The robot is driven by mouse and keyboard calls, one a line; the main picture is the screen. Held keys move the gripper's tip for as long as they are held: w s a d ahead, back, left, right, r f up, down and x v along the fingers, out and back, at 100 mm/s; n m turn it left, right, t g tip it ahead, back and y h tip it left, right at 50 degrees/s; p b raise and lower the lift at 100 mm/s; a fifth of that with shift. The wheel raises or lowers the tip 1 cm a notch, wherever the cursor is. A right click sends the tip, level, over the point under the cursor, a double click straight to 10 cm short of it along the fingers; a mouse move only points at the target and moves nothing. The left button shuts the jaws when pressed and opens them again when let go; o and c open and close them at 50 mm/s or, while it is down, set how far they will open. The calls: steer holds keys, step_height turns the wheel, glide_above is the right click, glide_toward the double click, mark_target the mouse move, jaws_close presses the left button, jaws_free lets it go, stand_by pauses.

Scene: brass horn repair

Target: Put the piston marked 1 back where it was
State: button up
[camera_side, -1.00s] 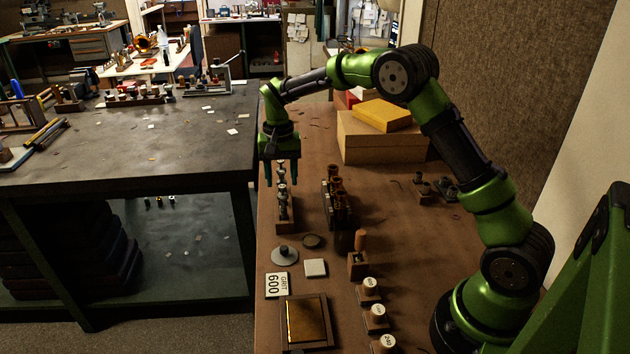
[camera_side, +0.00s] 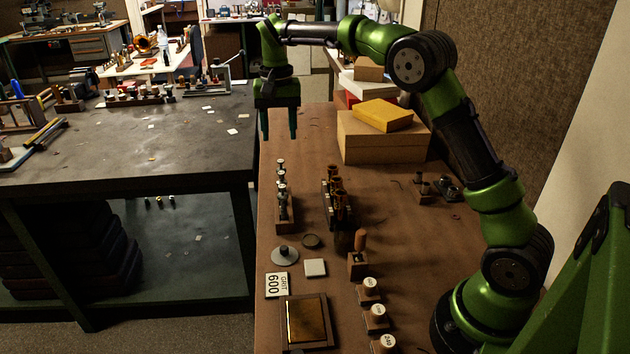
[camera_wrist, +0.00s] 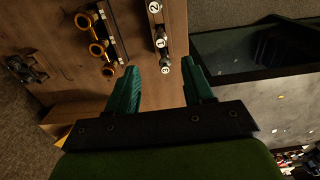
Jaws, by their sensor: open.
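The piston marked 1 (camera_wrist: 161,43) stands in a narrow wooden rack (camera_side: 284,221), between the piston marked 2 (camera_wrist: 154,7) and the piston marked 3 (camera_wrist: 165,70). In the side view the pistons form a row in this rack, but their numbers cannot be read there. My gripper (camera_side: 279,137) is open and empty, raised above and beyond the rack's far end. In the wrist view its two fingertips (camera_wrist: 160,64) are spread, with the piston marked 3 appearing between them and lower down.
A dark block with brass tubes (camera_side: 336,190) stands right of the rack. Boxes (camera_side: 384,140) stand at the back right.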

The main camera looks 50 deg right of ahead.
steer(key=s+a+r+n+t+y, duration=0.1)
steer(key=s+a+r+n+t, duration=0.2)
steer(key=s, duration=0.7)
steer(key=s+a+r+n+t+y, duration=0.1)
steer(key=s+a+r+t, duration=0.2)
steer(key=s, duration=0.7)
steer(key=s+a+f+t, duration=0.1)
steer(key=s+a+f, duration=0.1)
steer(key=s, duration=0.5)
steer(key=shift+s+f+n, duration=0.3)
steer(key=shift+f+n, duration=0.1)
steer(key=shift+f, duration=0.4)
